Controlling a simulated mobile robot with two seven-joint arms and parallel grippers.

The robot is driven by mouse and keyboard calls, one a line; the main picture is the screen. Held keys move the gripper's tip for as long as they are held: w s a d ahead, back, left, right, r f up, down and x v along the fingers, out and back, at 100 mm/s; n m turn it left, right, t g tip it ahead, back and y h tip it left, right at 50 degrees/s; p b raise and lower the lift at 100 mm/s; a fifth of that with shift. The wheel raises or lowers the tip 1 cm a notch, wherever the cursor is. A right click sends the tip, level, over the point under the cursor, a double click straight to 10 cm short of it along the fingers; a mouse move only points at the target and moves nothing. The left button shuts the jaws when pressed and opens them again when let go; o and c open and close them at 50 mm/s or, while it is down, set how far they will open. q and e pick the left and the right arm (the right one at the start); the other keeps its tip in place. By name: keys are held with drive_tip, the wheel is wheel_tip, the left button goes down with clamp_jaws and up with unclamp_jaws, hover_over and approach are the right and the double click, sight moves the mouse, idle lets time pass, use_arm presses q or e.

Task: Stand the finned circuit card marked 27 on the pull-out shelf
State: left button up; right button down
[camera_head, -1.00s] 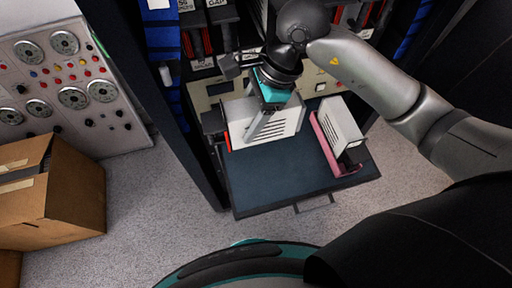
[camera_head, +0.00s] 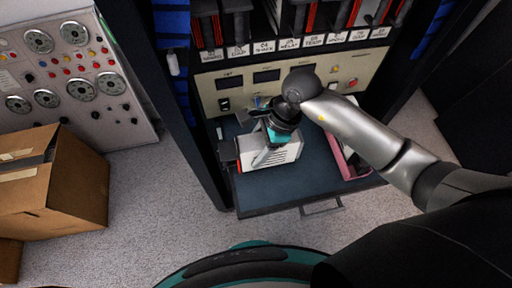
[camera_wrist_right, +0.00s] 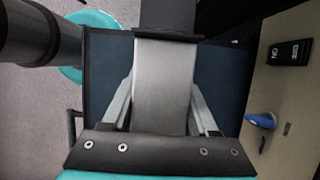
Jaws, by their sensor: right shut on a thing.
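My right gripper (camera_head: 262,157) is shut on this card from above. In the right wrist view the gripper (camera_wrist_right: 161,112) has its two fingers on either side of a grey part (camera_wrist_right: 163,85) of the card, with the shelf (camera_wrist_right: 107,65) behind. My left gripper is out of view.
A pink holder (camera_head: 349,161) stands on the shelf's right side, partly behind my right arm. A beige panel (camera_head: 212,94) with switches is behind the shelf, below labelled card slots. The shelf's front middle is clear. A cardboard box (camera_head: 75,185) sits at left.

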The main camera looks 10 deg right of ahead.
drive_tip(key=c, duration=0.6)
unclamp_jaws()
drive_tip(key=shift+f, duration=0.15)
drive_tip(key=o, duration=0.4)
drive_tip(key=shift+o, duration=0.2)
drive_tip(key=shift+r, duration=0.2)
drive_tip(key=shift+d+r, duration=0.1)
drive_tip(key=shift+r, duration=0.25)
drive_tip(key=p+v, duration=0.2)
drive_tip(key=v, duration=0.9)
drive_tip(key=shift+d+r, duration=0.15)
